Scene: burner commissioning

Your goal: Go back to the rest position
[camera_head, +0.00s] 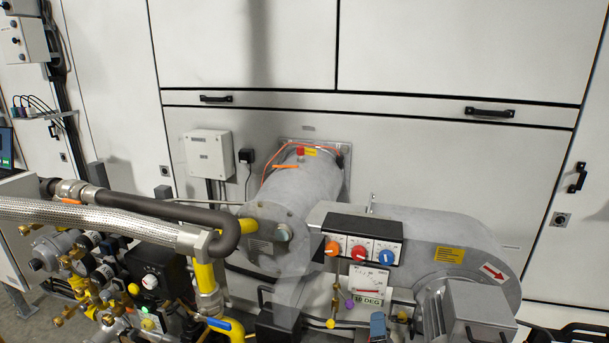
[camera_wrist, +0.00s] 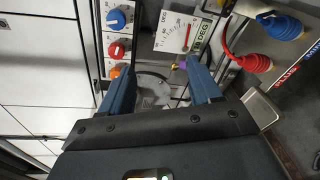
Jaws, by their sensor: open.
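My gripper (camera_wrist: 160,84) is open in the wrist view, its two dark blue fingers apart with nothing held between them. A black control box (camera_head: 361,236) with an orange knob (camera_head: 332,248), a red knob (camera_head: 359,252) and a blue knob (camera_head: 386,257) sits on the burner. In the wrist view, the same orange knob (camera_wrist: 114,72), red knob (camera_wrist: 117,49) and blue knob (camera_wrist: 116,19) lie beyond the left finger, apart from it as far as I can tell.
A dial gauge (camera_head: 367,279) marked DEG is below the knobs. Red (camera_wrist: 256,63) and blue (camera_wrist: 282,25) connectors are at the right of the wrist view. The grey burner housing (camera_head: 440,238), yellow pipe (camera_head: 205,277) and braided hose (camera_head: 90,216) crowd the front. Flat cabinet panels (camera_head: 240,60) stand behind.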

